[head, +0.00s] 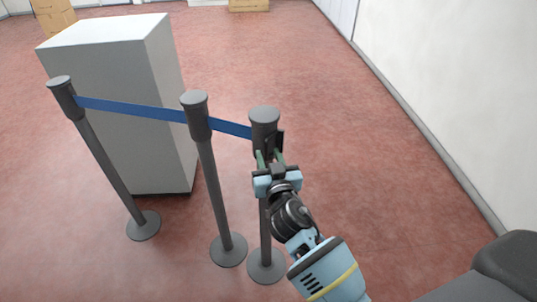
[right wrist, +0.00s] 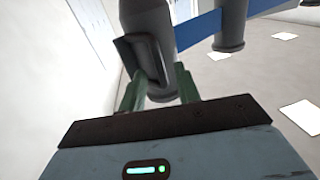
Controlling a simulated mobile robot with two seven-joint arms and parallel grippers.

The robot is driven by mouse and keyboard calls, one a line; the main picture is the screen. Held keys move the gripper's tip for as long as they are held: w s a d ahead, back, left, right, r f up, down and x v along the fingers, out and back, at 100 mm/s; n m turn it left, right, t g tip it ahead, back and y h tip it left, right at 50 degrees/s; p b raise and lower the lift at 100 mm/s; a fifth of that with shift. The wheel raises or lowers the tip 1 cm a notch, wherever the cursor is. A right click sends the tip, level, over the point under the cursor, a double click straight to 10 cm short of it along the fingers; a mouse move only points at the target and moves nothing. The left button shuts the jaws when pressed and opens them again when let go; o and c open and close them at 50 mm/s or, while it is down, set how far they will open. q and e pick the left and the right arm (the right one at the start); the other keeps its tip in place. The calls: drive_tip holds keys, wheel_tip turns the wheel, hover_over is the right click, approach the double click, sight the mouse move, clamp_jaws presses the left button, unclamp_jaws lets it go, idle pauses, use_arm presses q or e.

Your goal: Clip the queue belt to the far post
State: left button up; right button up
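The blue queue belt (head: 130,107) runs from the left post (head: 100,160) past the middle post (head: 208,165) to the head of the right post (head: 264,125). The belt also shows in the right wrist view (right wrist: 198,30), meeting the near post (right wrist: 148,25). A dark clip-like plate (right wrist: 138,60) sits on that post's side, facing my right gripper. My right gripper (head: 269,157) is at the right post just below its head. Its green fingers (right wrist: 160,90) stand apart, with the lower post head and plate beyond them. I cannot tell whether they touch. My left gripper is out of view.
A large grey box-shaped block (head: 115,90) stands behind the left and middle posts. A white wall (head: 450,90) runs along the right. Cardboard boxes (head: 54,17) stand at the back. The red floor between the right post and wall is clear.

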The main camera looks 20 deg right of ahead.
drive_tip(key=shift+w+d, duration=0.1)
drive_tip(key=shift+w, duration=0.4)
clamp_jaws()
